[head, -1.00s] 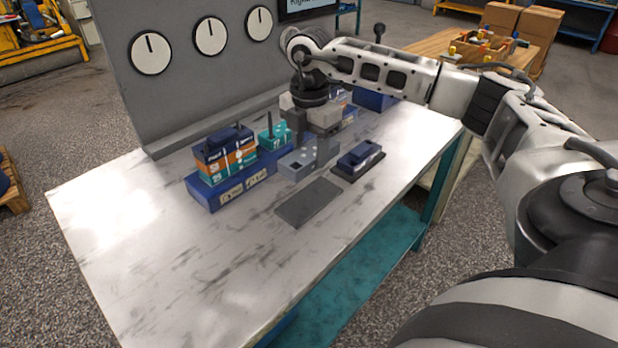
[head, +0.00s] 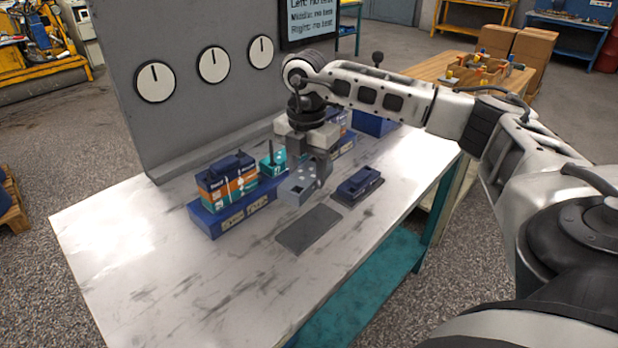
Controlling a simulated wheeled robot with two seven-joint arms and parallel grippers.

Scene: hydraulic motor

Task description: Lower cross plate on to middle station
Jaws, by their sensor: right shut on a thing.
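My right gripper (head: 318,170) is shut on a grey block with dark holes (head: 296,188), which seems to be the cross plate. It holds the block low over the table, in front of the middle station. The middle station shows as a teal block with a dark upright post (head: 272,162), right of the left station. The gripper and wrist partly hide what lies behind them. Any gap between the block and the surface below cannot be told. My left gripper is not in view.
The left station (head: 228,188) carries an orange and teal stack on a blue base. A dark mat (head: 308,230) lies bare in front. A dark blue block (head: 358,186) sits on a dark base at its right. A grey panel with three dials (head: 213,66) stands behind. The table's front left is clear.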

